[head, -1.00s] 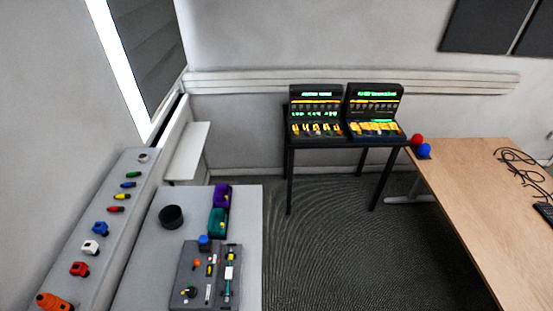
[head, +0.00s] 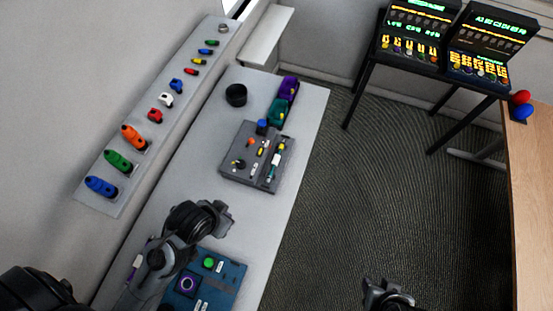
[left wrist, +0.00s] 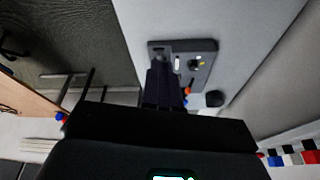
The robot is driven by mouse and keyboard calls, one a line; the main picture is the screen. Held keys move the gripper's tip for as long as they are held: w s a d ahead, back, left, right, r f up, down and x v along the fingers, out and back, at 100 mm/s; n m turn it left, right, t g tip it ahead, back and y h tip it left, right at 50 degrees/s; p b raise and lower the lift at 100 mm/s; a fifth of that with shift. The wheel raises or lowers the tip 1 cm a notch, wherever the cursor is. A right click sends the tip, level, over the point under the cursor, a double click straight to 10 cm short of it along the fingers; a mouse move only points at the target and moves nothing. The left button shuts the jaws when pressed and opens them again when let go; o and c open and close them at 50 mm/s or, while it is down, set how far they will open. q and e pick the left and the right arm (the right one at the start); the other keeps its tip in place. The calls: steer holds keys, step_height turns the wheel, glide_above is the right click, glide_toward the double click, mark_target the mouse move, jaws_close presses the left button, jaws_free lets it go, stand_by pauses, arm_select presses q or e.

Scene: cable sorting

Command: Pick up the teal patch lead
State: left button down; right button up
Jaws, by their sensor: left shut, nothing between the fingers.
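A slim lead with a white middle and teal at its lower end (head: 273,170) lies along the right side of a grey panel (head: 232,172) on the grey table in the head view. A blocky teal item (head: 278,112) stands behind the panel, beside a purple one (head: 289,88). My left gripper (head: 227,216) is shut and empty, above the table in front of the panel. In the left wrist view its fingers (left wrist: 163,78) point toward the panel (left wrist: 205,45) and hide part of it. My right gripper (head: 385,292) is at the bottom edge; its fingers are unclear.
A black round cup (head: 236,95) stands on the table. A blue-green board (head: 225,275) with a green button lies near my left arm. A wall ledge (head: 98,202) on the left holds several coloured plugs. Open floor lies right of the table.

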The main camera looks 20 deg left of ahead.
stand_by(0.4)
arm_select(q)
steer(key=c, duration=0.9)
jaws_free()
steer(key=shift+o, duration=0.2)
